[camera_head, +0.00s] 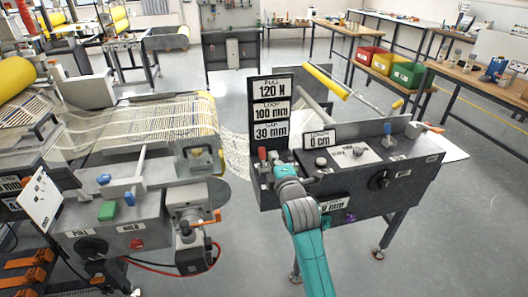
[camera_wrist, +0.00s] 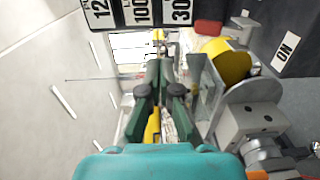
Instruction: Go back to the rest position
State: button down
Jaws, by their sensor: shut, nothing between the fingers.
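My gripper (camera_wrist: 160,75) shows in the wrist view with its dark green fingers together and nothing between them. In the head view my teal arm reaches up from the bottom to the left front of the right-hand machine (camera_head: 405,178). The arm's end is close to that machine's front left corner, below the display panel; the fingers are hard to make out there. I cannot tell whether they touch the machine. The display panel (camera_head: 270,112) reads 120 N, 100 mm and 30 mm. It also shows in the wrist view (camera_wrist: 140,12), at the top.
The left-hand machine (camera_head: 130,215) stands close by, with white mesh (camera_head: 140,125) running from it towards the right-hand machine. Red, yellow and green bins (camera_head: 407,74) sit on a bench behind. Open grey floor (camera_head: 475,215) lies at the right.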

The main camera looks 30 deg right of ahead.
jog(key=s+a+f+m+y, duration=0.1)
jog(key=s+a+f+m, duration=0.1)
jog(key=s+a+f, duration=0.35)
jog(key=s+a+f+m+g+y, duration=0.1)
jog(key=s+a+f+m, duration=0.15)
jog(key=s+f, duration=0.65)
jog(key=s+a+f+m+y, duration=0.1)
jog(key=s+a+f+m, duration=0.25)
jog(key=s, duration=0.75)
jog(key=s+a+r+m, duration=0.1)
jog(key=s+m, duration=0.1)
jog(key=s, duration=0.6)
jog(key=s+a+r+m+g+y, duration=0.1)
jog(key=s+a+m, duration=0.1)
jog(key=s, duration=0.7)
jog(key=s+a+r+m+y, duration=0.1)
jog(key=s+a+m, duration=0.1)
jog(key=s, duration=0.7)
jog(key=shift+a+r+m, duration=0.2)
jog(key=shift+r+m, duration=0.2)
jog(key=shift+s, duration=0.1)
